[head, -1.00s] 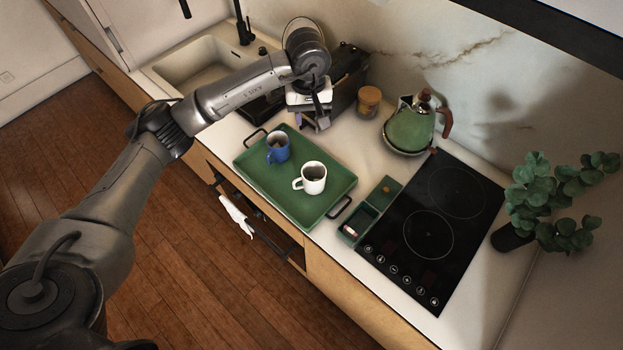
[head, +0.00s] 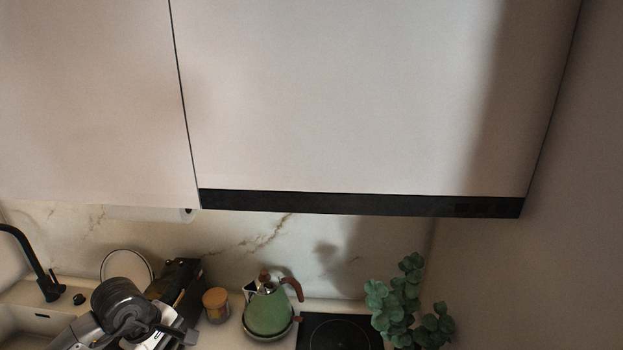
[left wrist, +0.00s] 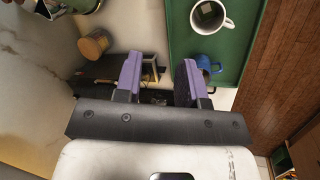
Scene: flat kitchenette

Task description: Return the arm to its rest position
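My left arm comes in at the bottom left of the head view, with its wrist over the counter in front of the black rack. The left gripper shows in the left wrist view (left wrist: 160,78). Its two purple-padded fingers are apart, with no object held between them. In that view the green tray (left wrist: 237,45) lies to the right of the fingers, carrying a white mug (left wrist: 226,26) and a blue mug (left wrist: 203,62). The tray and mugs are out of the head view. My right gripper is in neither view.
White upper cabinets (head: 330,90) with a dark bottom strip (head: 360,204) fill the head view's top. A green kettle (head: 267,312), an amber jar (head: 216,304), a black hob (head: 340,332) and a plant (head: 400,300) stand along the back. A black faucet (head: 35,265) is at left.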

